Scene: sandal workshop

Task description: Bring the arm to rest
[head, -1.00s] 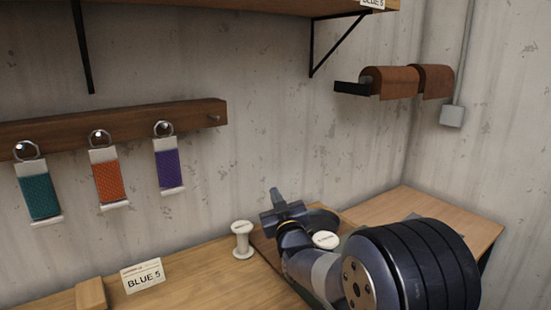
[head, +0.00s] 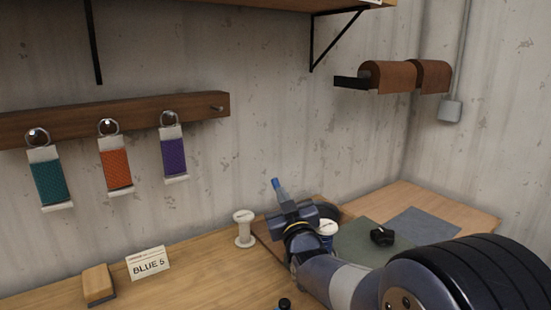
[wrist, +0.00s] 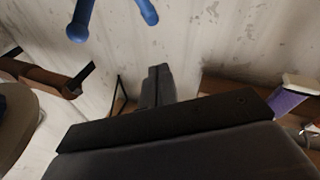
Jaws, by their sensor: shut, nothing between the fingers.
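My gripper (head: 283,198) is above the back of the workbench, near the wall, with its fingers pointing up and away. In the wrist view its dark fingers (wrist: 158,85) are together, with nothing between them. My arm reaches in from the lower right of the head view and hides part of the bench. A blue-tipped thing (head: 276,185) shows just above the gripper. Two blue rounded ends (wrist: 82,20) show at the top of the wrist view; I cannot tell what they belong to.
A white spool (head: 244,230), a BLUE 5 card (head: 148,263) and a wooden block (head: 98,284) stand left of my arm. Teal, orange and purple straps (head: 173,158) hang from a wall rail (head: 75,117). A green mat (head: 360,240) lies right. Brown rolls (head: 387,77) hang above.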

